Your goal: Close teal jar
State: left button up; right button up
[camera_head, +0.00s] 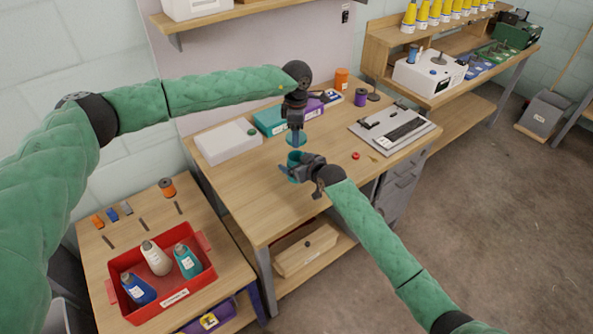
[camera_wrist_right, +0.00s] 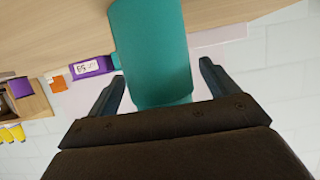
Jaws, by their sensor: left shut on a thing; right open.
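The teal jar (camera_head: 294,158) stands on the wooden table. It is a large teal cylinder (camera_wrist_right: 150,50) in the right wrist view. My right gripper (camera_head: 290,168) is open, with its fingers (camera_wrist_right: 160,85) on either side of the jar; I cannot tell whether they touch it. My left gripper (camera_head: 295,126) points down above the jar and is shut on a small teal-blue piece, apparently the lid (camera_head: 296,141). The lid is apart from the jar in the head view. The jar's mouth is partly hidden by my right gripper.
A white box (camera_head: 227,142) and a teal box (camera_head: 269,122) lie at the table's back. A grey device (camera_head: 393,128) and a small red disc (camera_head: 355,156) lie to the right. A red tray (camera_head: 163,302) with bottles stands on the lower table. The table's front is clear.

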jog(key=c, duration=1.5)
pick_arm(q)
send_over(297, 151)
jog(key=s, duration=0.3)
jog(key=shift+w+a+f, duration=0.1)
jog(key=shift+f, duration=2.35)
jog(key=shift+f, duration=0.1)
jog(key=shift+f, duration=0.8)
jog(key=shift+f, duration=0.6)
pick_arm(e)
grip_shut()
pick_arm(q)
jog(key=m, duration=1.3)
